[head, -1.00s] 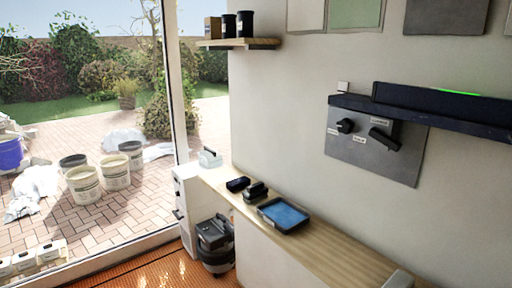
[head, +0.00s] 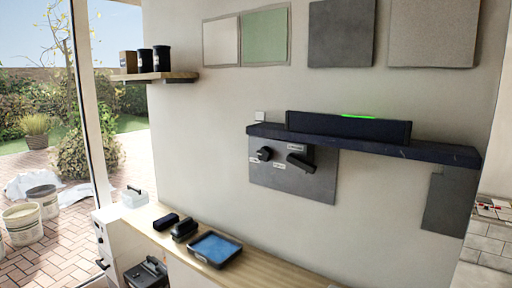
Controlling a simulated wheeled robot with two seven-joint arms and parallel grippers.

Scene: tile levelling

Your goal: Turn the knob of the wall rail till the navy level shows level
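The navy level (head: 348,126) lies on top of the dark wall rail (head: 400,150). A bright green strip (head: 358,116) shows on the level's top edge. The rail slopes down to the right in the picture. Below it is a grey plate (head: 318,184) on the wall. The plate carries a round black knob (head: 264,154) at the left and a black lever-like handle (head: 300,162) to its right. Small labels sit by them, too small to read. Neither of my grippers is in view.
A wooden counter (head: 290,274) runs below, with a blue tray (head: 214,248) and dark tools (head: 184,230). A shelf (head: 160,77) with canisters is at upper left. Sample panels (head: 340,34) hang above. The wall in front of the rail is clear.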

